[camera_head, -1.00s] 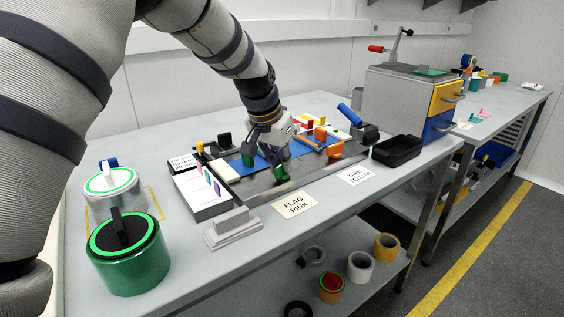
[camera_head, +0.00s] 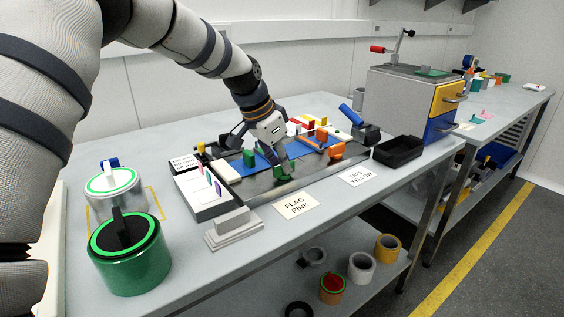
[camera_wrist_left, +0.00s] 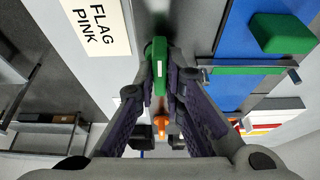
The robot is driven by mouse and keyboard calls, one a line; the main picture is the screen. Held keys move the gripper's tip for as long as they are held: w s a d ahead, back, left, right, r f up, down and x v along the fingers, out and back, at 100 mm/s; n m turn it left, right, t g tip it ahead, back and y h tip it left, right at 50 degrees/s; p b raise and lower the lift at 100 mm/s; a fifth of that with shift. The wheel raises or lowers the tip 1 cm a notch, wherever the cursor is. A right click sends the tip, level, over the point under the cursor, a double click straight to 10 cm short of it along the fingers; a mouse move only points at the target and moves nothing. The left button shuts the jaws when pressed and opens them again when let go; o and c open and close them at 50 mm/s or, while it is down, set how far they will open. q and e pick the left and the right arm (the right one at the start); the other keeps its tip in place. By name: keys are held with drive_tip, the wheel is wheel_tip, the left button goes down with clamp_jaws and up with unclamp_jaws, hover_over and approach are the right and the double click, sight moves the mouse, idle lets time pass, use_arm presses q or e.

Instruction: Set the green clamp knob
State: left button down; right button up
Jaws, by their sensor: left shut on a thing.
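The green clamp knob (camera_wrist_left: 159,66), with a small white mark, sits between the fingers of my left gripper (camera_wrist_left: 162,88) in the left wrist view. My left gripper (camera_head: 283,172) is shut on it at the front part of the dark fixture plate (camera_head: 245,187) in the head view. The fingers partly hide the knob (camera_head: 279,170) there. A separate green block (camera_head: 249,159) stands behind and left of the gripper, by the blue strip; it also shows in the wrist view (camera_wrist_left: 284,33). My right gripper is not in view.
A white rack with coloured tabs (camera_head: 205,196) and a grey stepped block (camera_head: 233,228) stand left of the plate. Orange blocks (camera_head: 336,150) and a black tray (camera_head: 398,151) are on the right. Flag pink (camera_head: 296,205) and tape yellow (camera_head: 357,176) cards lie in front.

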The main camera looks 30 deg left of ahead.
use_arm(q)
drive_tip(key=c, duration=1.7)
unclamp_jaws()
drive_tip(key=v, duration=1.2)
drive_tip(key=shift+f, duration=0.1)
